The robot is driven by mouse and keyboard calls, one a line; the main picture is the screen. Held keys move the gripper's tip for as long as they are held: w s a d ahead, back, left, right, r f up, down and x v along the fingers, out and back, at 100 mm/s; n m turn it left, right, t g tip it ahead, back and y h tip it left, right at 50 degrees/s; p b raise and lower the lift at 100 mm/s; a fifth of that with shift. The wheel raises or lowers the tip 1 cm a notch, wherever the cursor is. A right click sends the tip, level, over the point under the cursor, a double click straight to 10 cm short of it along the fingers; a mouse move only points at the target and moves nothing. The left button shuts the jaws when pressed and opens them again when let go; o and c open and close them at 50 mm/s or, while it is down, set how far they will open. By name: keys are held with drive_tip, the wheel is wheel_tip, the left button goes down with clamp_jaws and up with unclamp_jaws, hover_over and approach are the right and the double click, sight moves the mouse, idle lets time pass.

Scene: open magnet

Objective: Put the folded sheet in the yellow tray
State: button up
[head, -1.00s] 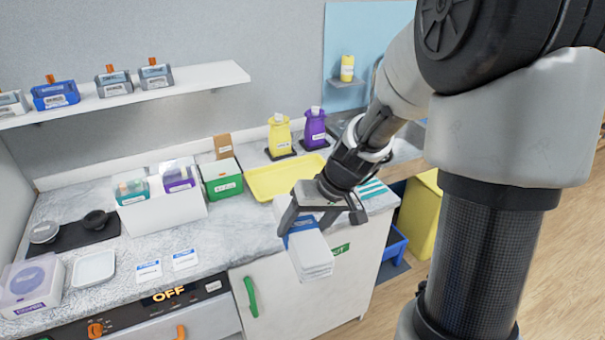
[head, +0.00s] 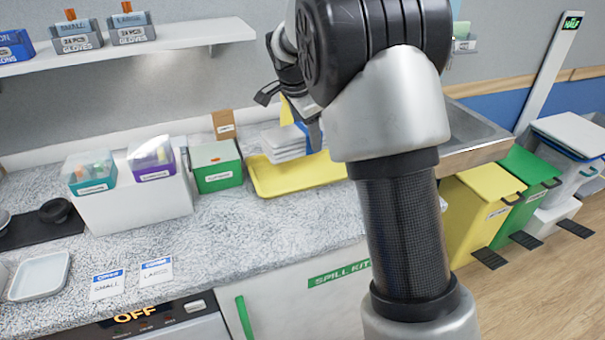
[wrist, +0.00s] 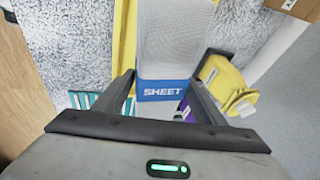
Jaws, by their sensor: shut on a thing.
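The folded sheet (head: 285,141) is a white folded stack with a blue band; the wrist view shows the band reading "SHEET" (wrist: 165,91). My gripper (wrist: 167,92) is shut on it at the banded end. In the head view my gripper (head: 288,107) is partly hidden by my arm. In the wrist view a strip of the yellow tray (wrist: 122,40) shows beside the sheet.

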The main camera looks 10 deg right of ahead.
drive_tip(key=shift+w+a+r+m, duration=0.1)
drive_tip(key=shift+w+r+m, duration=0.1)
drive_tip(key=shift+w+m, duration=0.6)
drive_tip(key=b, duration=0.2)
hover_over(304, 172)
wheel_tip(304, 172, down, 10)
drive_tip(key=shift+r, duration=0.25)
drive_tip(key=o, duration=1.5)
drive_tip(key=shift+f, duration=0.1)
drive_tip(key=shift+o, duration=0.2)
